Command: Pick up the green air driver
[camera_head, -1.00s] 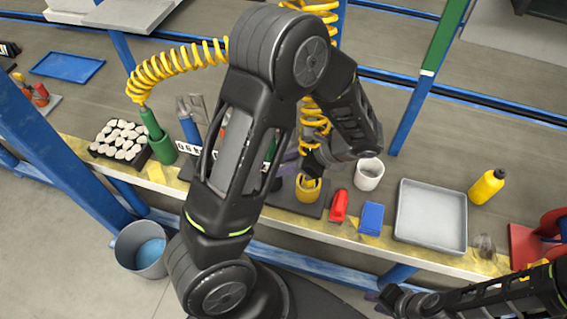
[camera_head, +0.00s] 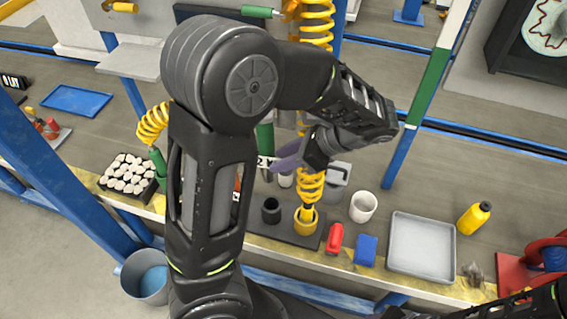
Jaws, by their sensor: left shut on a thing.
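My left gripper (camera_head: 290,157), with purple fingers, is raised above the back of the bench and shut on a green upright tool, the green air driver (camera_head: 265,138). Much of the driver is hidden behind my arm and fingers. An empty-looking black holder (camera_head: 271,211) stands below it. Another green tool (camera_head: 157,160) stands at the left with a yellow coiled hose (camera_head: 152,124); my arm partly covers it. My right gripper (camera_head: 384,314) barely shows at the bottom edge, too cut off to read.
A white cup (camera_head: 363,207), red block (camera_head: 335,239), blue block (camera_head: 366,250), grey tray (camera_head: 422,244) and yellow bottle (camera_head: 474,218) line the right. A blue post (camera_head: 408,150) rises behind.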

